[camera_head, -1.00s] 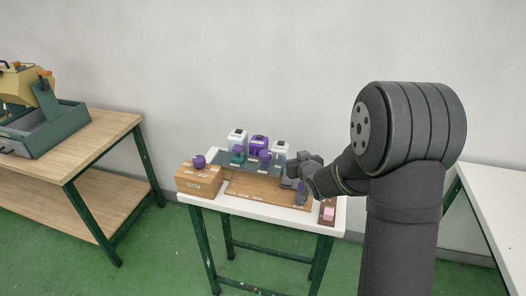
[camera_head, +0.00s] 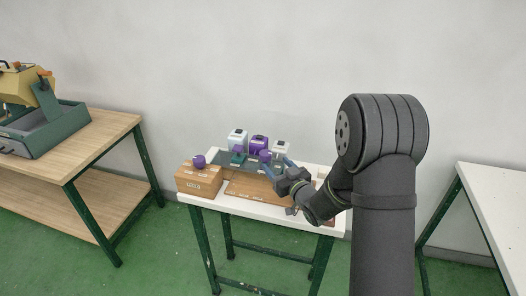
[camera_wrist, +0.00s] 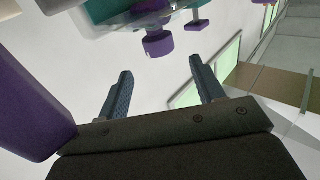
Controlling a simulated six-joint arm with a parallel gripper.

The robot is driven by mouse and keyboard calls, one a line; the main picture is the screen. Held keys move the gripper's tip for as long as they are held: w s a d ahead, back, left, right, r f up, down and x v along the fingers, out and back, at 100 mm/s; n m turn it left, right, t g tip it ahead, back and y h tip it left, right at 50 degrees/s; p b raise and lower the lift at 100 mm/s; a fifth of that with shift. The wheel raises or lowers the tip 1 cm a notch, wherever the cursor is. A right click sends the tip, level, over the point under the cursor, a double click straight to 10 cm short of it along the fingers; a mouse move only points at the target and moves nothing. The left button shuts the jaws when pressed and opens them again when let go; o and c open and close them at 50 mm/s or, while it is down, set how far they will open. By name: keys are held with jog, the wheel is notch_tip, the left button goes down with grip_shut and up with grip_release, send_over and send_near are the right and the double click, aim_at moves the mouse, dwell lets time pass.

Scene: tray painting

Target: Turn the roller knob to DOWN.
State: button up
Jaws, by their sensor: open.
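A purple knob (camera_head: 198,161) sits on top of a brown box (camera_head: 199,181) with white labels at the left end of the small white table. I take it as the roller knob, but its labels are too small to read. My gripper (camera_head: 280,168) is open, its blue fingers apart, over the right part of the table, well right of that box. In the wrist view the two fingers (camera_wrist: 160,68) stand apart with nothing between them. A purple knob-like part (camera_wrist: 158,43) shows just beyond them; I cannot tell which one it is.
Several dispensers with white and purple tops (camera_head: 259,143) stand at the table's back. A brown board (camera_head: 245,188) lies in front of them. A large purple shape (camera_wrist: 32,105) fills the wrist view's left edge. A wooden bench (camera_head: 100,130) stands at left.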

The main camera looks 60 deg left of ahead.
aim_at(263, 151)
jog(key=a, duration=1)
jog(key=c, duration=1)
